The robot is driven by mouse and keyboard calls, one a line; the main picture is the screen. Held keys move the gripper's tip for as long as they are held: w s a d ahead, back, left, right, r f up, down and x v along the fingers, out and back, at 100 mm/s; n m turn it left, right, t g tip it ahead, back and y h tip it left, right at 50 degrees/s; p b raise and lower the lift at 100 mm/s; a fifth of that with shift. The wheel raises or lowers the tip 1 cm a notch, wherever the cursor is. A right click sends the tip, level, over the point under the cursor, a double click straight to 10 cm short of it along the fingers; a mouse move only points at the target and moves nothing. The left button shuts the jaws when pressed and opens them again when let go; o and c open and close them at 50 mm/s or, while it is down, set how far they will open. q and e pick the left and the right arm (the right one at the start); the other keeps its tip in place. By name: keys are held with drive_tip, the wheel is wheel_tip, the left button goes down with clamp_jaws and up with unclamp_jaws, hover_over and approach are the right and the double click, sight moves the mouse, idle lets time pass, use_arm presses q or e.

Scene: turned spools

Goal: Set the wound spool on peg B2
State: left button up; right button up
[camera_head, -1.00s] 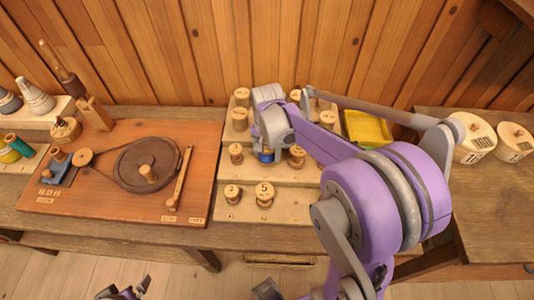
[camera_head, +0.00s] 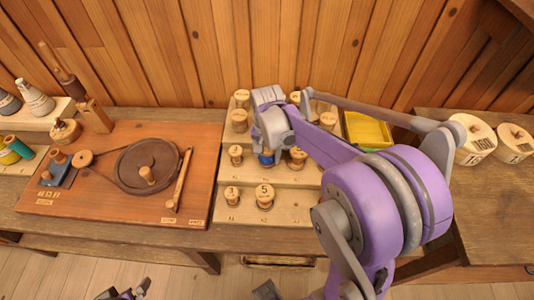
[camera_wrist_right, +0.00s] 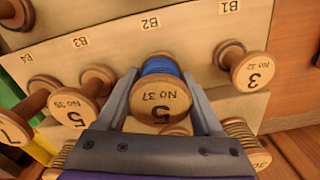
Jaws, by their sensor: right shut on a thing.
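The wound spool (camera_wrist_right: 160,98), with blue thread and a wooden end marked 5 and No 37, is between the two fingers of my right gripper (camera_wrist_right: 161,78), which is shut on it. In the head view its blue thread (camera_head: 266,159) shows just below the gripper, in the middle step's row between two other spools. In the wrist view it lies in line with the B2 label (camera_wrist_right: 151,23). Peg B2 is hidden, so I cannot tell how far the spool is down on it. Part of my left gripper (camera_head: 124,294) shows at the bottom edge.
The stepped rack (camera_head: 290,178) holds several spools close around, including one marked 3 (camera_wrist_right: 250,70) by B1 and one marked 5 (camera_wrist_right: 72,105) by B3. A yellow tray (camera_head: 367,129) stands right of the rack. A winding board (camera_head: 115,205) lies to its left.

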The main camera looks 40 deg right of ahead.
use_arm(q)
drive_tip(key=shift+s+f+b, duration=0.15)
drive_tip(key=shift+f+b, duration=0.3)
drive_tip(key=shift+f, duration=0.05)
use_arm(e)
drive_tip(key=shift+f, duration=0.6)
drive_tip(key=o, duration=1.1)
use_arm(q)
drive_tip(key=shift+r, duration=0.1)
use_arm(e)
drive_tip(key=shift+r, duration=0.1)
drive_tip(key=shift+r+p, duration=1.9)
drive_tip(key=shift+r, duration=1.05)
drive_tip(key=shift+r+p, duration=1.25)
drive_tip(key=shift+r, duration=1.25)
use_arm(q)
wheel_tip(320, 180, up, 8)
drive_tip(key=w, duration=0.3)
drive_tip(key=shift+t, duration=0.3)
drive_tip(key=shift+s, duration=0.15)
